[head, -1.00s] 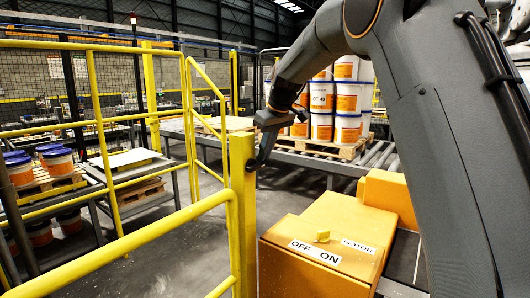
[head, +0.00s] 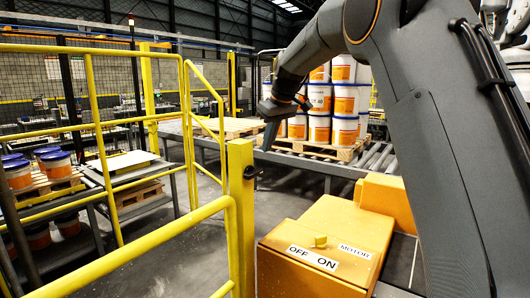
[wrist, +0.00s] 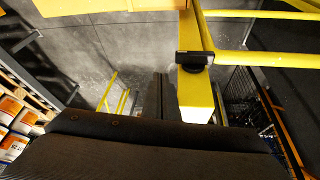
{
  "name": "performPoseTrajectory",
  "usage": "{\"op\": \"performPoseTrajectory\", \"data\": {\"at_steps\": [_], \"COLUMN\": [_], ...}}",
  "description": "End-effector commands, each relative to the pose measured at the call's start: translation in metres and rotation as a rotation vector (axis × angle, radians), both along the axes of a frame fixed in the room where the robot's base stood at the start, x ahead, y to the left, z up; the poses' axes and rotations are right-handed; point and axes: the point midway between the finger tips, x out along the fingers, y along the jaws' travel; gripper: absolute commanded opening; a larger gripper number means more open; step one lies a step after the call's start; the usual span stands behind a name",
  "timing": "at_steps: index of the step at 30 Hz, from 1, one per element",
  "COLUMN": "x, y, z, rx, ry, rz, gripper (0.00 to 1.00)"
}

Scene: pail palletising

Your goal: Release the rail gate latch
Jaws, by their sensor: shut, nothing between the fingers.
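The rail gate latch is a small black knob (head: 250,172) on the yellow post (head: 240,215) in the middle of the head view. In the wrist view a black fitting (wrist: 194,57) sits on the upper part of the post. My gripper (head: 268,135) is shut and empty, above and slightly right of the knob in the head view, apart from it. Its dark fingers (wrist: 160,95) show left of the post in the wrist view. I cannot tell whether the latch is released.
Yellow rails (head: 130,250) run from the post to the lower left. Behind are a roller conveyor (head: 300,163) and stacked pails (head: 345,100) on a pallet. Bare floor lies left of the post.

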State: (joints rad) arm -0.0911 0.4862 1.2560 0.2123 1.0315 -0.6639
Motion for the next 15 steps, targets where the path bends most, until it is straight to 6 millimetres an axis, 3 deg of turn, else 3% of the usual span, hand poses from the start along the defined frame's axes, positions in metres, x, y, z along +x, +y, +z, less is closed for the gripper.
{"op": "performPoseTrajectory", "data": {"at_steps": [9, 15], "x": [0.024, 0.030], "y": [-0.050, -0.065], "z": [0.023, 0.034], "rx": [0.001, 0.002], "ry": [-0.001, -0.001], "rz": [-0.005, -0.004], "gripper": [0.00, 0.00]}}
